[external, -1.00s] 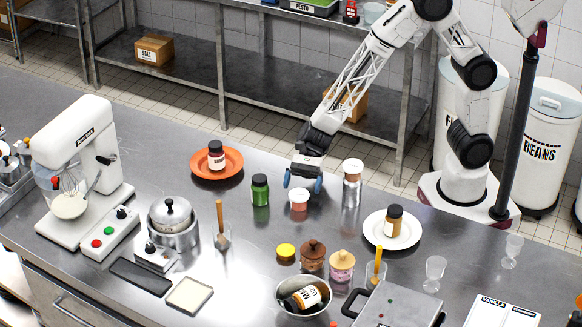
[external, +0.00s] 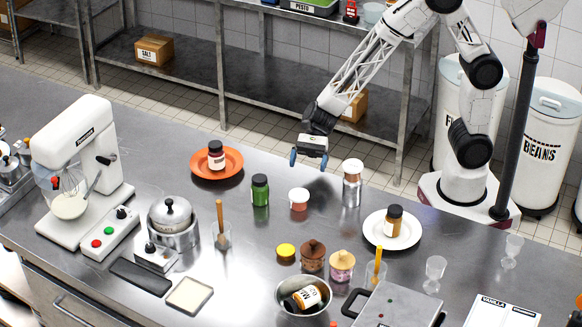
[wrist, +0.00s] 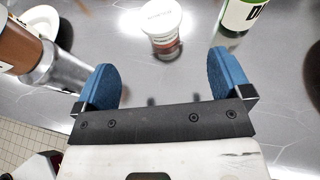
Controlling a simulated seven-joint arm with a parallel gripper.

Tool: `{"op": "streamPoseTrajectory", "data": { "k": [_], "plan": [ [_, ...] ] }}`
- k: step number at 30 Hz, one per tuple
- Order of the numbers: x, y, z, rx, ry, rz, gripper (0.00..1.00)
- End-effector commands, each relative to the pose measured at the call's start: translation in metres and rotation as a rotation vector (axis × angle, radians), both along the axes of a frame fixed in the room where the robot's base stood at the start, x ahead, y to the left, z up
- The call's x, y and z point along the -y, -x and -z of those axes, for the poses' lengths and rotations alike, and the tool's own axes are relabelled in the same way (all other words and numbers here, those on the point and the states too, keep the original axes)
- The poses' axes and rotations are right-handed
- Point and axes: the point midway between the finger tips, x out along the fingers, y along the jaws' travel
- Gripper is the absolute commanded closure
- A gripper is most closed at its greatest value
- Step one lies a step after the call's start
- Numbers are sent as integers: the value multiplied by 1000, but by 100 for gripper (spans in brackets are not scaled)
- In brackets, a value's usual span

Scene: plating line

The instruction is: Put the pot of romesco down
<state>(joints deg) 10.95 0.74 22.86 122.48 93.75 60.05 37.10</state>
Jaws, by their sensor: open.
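The pot of romesco looks to be the small white-lidded pot with a red band (external: 299,199), upright on the steel counter (external: 262,228). In the wrist view the pot (wrist: 162,28) stands ahead of the fingers, apart from them. Its label is too small to read. My gripper (external: 308,160) hangs above the counter behind the pot, clear of it. In the wrist view the blue fingers of my gripper (wrist: 165,85) are wide apart with nothing between them.
A green jar (external: 260,190) stands left of the pot, and a white-lidded shaker (external: 352,183) stands to its right. An orange plate (external: 232,171) bears a dark jar; a white plate (external: 410,237) bears an amber jar. A metal bowl (external: 303,311) holds a tipped jar.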

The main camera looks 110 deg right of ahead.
Motion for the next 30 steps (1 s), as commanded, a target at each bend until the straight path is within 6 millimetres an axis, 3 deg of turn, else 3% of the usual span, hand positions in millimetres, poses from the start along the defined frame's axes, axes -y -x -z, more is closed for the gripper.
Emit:
{"op": "streamPoseTrajectory", "data": {
  "k": [17,23,30],
  "plan": [
    [-4,6,-6,15,23,-29,4],
    [-16,33,-25,78,120,-148,4],
    [-33,93,-57,213,327,-396,4]
  ]
}}
